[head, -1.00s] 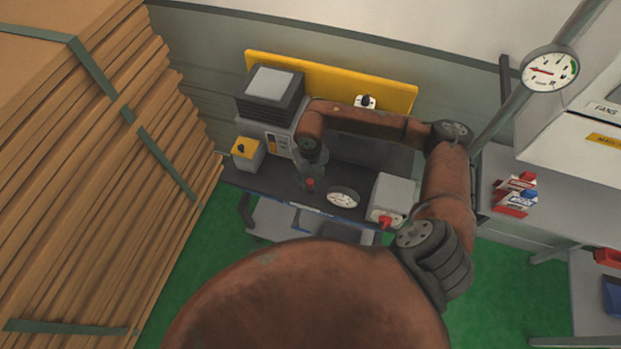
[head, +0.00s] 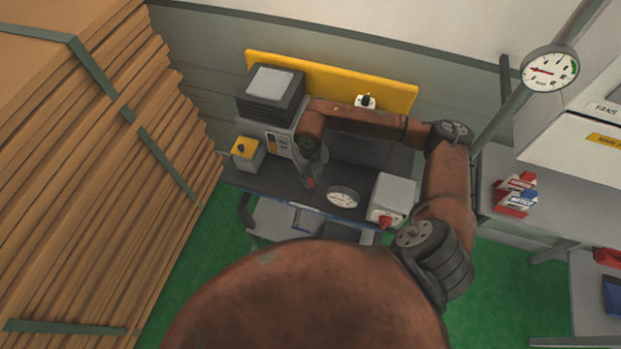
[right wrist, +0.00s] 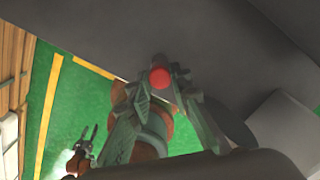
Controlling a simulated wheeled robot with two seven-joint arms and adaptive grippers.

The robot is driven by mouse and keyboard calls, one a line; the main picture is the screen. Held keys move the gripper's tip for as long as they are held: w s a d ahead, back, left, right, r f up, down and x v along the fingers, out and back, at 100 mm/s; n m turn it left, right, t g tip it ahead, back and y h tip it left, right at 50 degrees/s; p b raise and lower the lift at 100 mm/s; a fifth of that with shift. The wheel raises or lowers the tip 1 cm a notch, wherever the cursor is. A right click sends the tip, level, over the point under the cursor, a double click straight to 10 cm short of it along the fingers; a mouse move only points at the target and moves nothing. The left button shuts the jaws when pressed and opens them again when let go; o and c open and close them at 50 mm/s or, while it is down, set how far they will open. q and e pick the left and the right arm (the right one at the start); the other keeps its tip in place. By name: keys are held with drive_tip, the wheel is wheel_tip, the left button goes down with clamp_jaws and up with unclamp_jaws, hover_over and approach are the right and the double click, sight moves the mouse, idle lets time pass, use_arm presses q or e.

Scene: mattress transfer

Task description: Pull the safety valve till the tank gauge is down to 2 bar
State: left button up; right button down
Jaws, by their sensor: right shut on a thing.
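My right gripper (head: 310,182) reaches down to the front of the dark bench and is shut on the safety valve. The valve's red knob (right wrist: 160,78) shows between the fingertips in the right wrist view; its stem is hidden. A round white dial gauge (head: 343,197) lies just right of the gripper in the head view, too small to read; it looks like the tank gauge. My left gripper (right wrist: 86,143) shows small at the lower left of the right wrist view, its two fingers apart and empty. It is not in the head view.
A grey box with a red switch (head: 390,200) stands right of the gauge. A yellow-topped box (head: 245,150) and a dark-topped machine (head: 270,95) stand left and behind. Another gauge (head: 550,68) hangs on a pipe. Stacked cardboard (head: 90,170) fills the left side.

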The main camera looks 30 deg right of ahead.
drive_tip(key=shift+r, duration=0.85)
drive_tip(key=c, duration=1.7)
unclamp_jaws()
drive_tip(key=shift+c, duration=0.2)
wheel_tip(320, 180, up, 12)
